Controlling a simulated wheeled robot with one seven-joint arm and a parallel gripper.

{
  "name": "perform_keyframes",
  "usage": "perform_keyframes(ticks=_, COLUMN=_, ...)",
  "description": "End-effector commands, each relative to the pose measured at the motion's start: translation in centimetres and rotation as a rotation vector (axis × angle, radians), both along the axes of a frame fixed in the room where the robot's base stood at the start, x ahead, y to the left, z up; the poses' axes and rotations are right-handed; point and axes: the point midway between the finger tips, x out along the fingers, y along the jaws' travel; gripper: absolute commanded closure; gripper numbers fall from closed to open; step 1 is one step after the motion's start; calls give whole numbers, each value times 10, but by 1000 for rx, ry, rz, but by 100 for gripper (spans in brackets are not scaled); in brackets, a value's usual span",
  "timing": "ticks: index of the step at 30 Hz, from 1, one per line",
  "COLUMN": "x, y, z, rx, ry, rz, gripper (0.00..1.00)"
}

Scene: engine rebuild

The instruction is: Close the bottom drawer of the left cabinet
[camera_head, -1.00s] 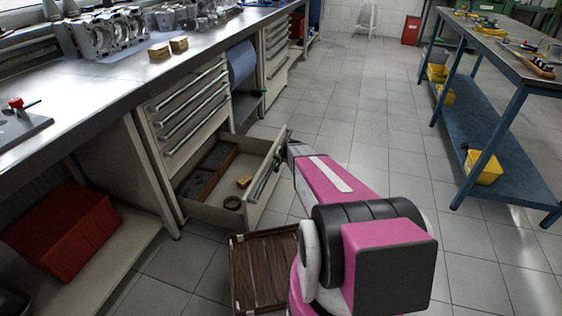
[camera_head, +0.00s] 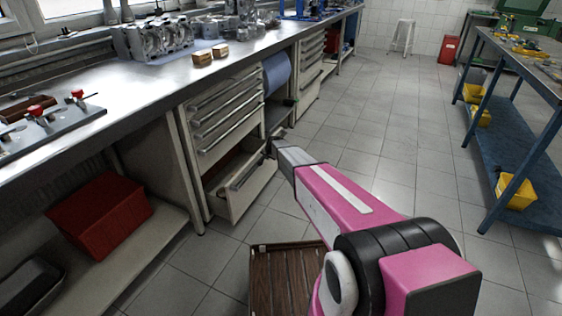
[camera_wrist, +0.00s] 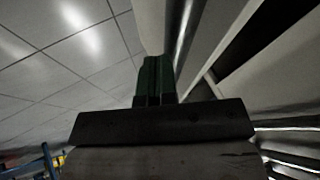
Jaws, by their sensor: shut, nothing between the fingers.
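The left cabinet (camera_head: 222,112) stands under the workbench, its upper drawers shut. Its bottom drawer (camera_head: 250,192) is partly open, with a shorter gap than its full depth; a brown divider inside shows through the gap. My gripper (camera_head: 272,148) is at the upper edge of the drawer front, near its far end and handle. In the wrist view my gripper (camera_wrist: 153,80) is shut and empty, its dark fingers together close to the pale drawer front. Whether the fingertips touch the drawer is hard to tell.
A wooden slatted crate (camera_head: 285,280) lies on the floor just in front of the drawer. A red bin (camera_head: 100,215) sits on the low shelf at left. A blue table (camera_head: 510,150) stands at right.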

Motion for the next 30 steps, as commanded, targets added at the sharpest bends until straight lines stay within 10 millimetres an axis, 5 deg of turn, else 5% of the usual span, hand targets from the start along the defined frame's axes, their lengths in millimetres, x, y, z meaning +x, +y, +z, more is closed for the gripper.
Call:
perform_keyframes(ticks=6, x=35, y=56, z=-1, rx=0, ry=-2, rz=3, gripper=100)
perform_keyframes(ticks=15, x=68, y=115, z=-1, rx=-1, ry=0, rz=2, gripper=100)
perform_keyframes(ticks=30, x=87, y=151, z=0, rx=1, ry=-2, rz=0, gripper=100)
